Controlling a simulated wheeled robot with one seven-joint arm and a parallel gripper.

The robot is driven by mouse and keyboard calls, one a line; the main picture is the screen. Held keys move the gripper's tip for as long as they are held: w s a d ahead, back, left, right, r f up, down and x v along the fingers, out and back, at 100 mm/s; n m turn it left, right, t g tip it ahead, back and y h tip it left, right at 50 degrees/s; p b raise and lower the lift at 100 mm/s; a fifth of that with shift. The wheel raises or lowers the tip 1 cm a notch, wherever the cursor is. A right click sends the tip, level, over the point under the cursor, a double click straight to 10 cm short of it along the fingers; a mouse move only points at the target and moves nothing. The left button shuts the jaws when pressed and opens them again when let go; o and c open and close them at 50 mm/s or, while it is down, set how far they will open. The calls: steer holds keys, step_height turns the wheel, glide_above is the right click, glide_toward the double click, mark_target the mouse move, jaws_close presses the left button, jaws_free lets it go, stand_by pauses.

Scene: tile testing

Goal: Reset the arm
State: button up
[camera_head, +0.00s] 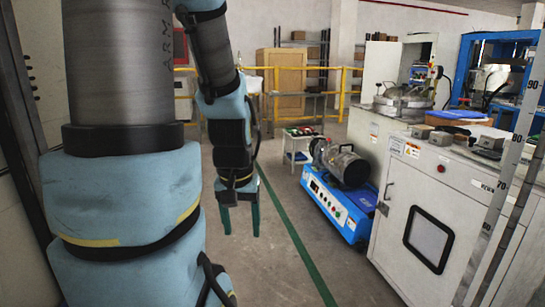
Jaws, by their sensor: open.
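My arm, in light blue covers, fills the left side of the head view and bends down from the top. My gripper (241,218) hangs at its end, pointing down over the bare floor. Its two dark green fingers are apart with nothing between them. It touches nothing that I can see.
A blue machine with a metal drum (346,166) stands on the floor right of my gripper. A large white cabinet (455,205) with a dark window fills the right. A small white cart (298,146) and a yellow railing (290,94) are behind. The floor around the green line (294,238) is clear.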

step_height(320, 180, up, 23)
steer(key=p, duration=2)
steer(key=shift+o, duration=0.3)
steer(key=shift+f, duration=0.15)
